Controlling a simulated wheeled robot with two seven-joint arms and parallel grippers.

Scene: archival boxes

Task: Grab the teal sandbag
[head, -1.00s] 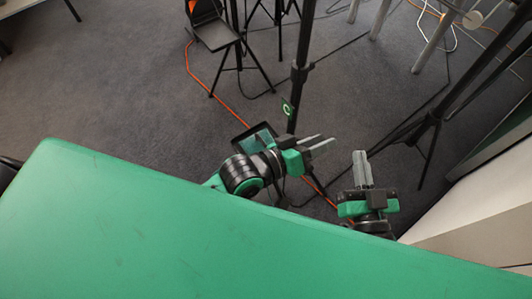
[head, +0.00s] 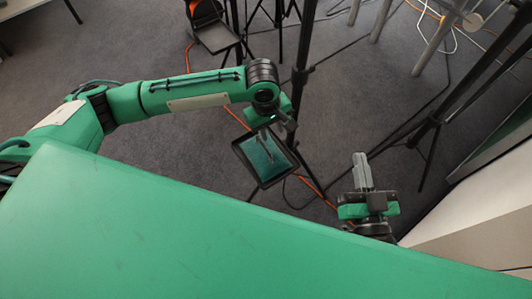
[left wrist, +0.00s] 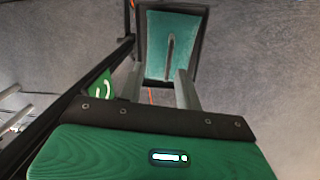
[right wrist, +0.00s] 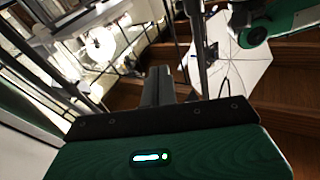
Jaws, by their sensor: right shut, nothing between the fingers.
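The teal sandbag (head: 249,153) lies flat inside a dark-rimmed tray (head: 264,186) in the middle of the head view. In the left wrist view the sandbag (left wrist: 155,40) shows a dark lengthwise strip, perhaps a handle (left wrist: 170,55), along its middle. My left gripper (head: 266,158) points down over the sandbag. Its two fingers are apart, with the strip between them in the left wrist view; whether they touch the bag I cannot tell. My right gripper (head: 361,156) is shut and empty, to the right of the tray.
A black stand pole (head: 300,75) rises just behind the tray, close to my left gripper. Another black tripod (head: 437,120) stands at right. An orange cable (head: 215,105) runs over the grey carpet. A pale cabinet (head: 480,205) is at the right edge.

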